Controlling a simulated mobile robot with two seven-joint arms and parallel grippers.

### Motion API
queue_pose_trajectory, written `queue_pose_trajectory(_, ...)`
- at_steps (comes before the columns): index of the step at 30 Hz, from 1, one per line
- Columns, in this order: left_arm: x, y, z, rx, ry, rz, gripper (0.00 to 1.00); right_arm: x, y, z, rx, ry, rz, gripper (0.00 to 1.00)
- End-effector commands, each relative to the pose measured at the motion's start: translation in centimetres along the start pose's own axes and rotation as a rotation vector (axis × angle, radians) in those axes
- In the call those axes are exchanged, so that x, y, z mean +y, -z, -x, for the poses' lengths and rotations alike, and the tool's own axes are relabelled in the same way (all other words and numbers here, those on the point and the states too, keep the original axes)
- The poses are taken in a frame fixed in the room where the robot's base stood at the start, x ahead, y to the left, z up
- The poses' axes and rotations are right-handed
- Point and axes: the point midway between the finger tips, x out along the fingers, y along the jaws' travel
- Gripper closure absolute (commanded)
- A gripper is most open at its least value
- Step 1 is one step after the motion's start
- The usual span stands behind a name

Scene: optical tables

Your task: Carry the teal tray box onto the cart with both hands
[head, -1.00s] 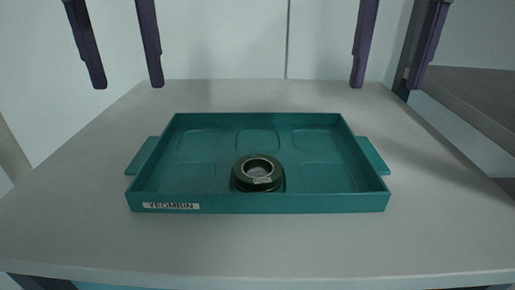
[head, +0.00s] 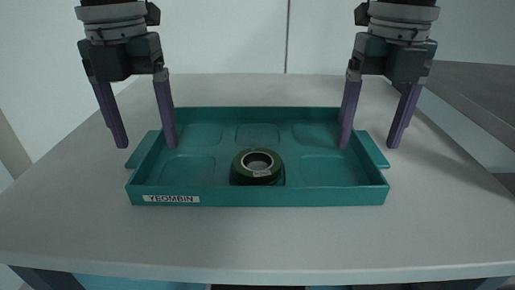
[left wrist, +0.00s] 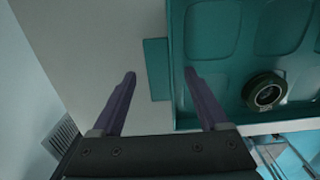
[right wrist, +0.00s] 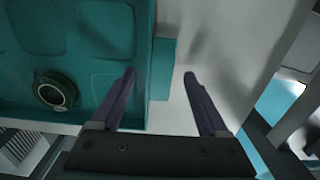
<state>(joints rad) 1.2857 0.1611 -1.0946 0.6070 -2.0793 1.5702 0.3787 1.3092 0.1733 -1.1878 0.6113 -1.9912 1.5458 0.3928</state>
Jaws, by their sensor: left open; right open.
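The teal tray box (head: 220,198) sits flat on the light grey table, with a side handle at its left (head: 143,150) and at its right (head: 373,150). A dark green ring-shaped part (head: 257,166) lies in it near the front middle. My left gripper (head: 147,145) is open above the left handle, one finger on each side of the tray's left edge. My right gripper (head: 369,146) is open likewise above the right handle. The left wrist view shows the left handle (left wrist: 157,69) between the fingers. The right wrist view shows the right handle (right wrist: 162,68) between the fingers. Neither gripper visibly touches the tray.
The light grey table (head: 257,240) is clear around the tray. A darker grey surface (head: 470,90) stands beyond the table's right edge. A pale wall lies behind. I cannot identify the cart with certainty.

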Motion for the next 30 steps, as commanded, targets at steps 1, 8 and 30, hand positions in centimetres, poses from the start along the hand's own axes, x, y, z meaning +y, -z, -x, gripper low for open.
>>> queue_pose_trajectory(1,-0.02,0.04,-0.28,0.001,0.000,0.000,0.22,0.02,0.02,-0.27,0.001,0.000,-0.001,0.22)
queue_pose_trajectory(8,-0.02,0.03,-0.51,0.000,0.000,-0.002,0.22,-0.01,-0.01,-0.50,-0.001,0.000,-0.001,0.22)
queue_pose_trajectory(30,0.00,0.01,-0.46,0.000,0.000,-0.001,0.94,-0.04,-0.02,-0.45,-0.001,0.000,-0.001,0.94)
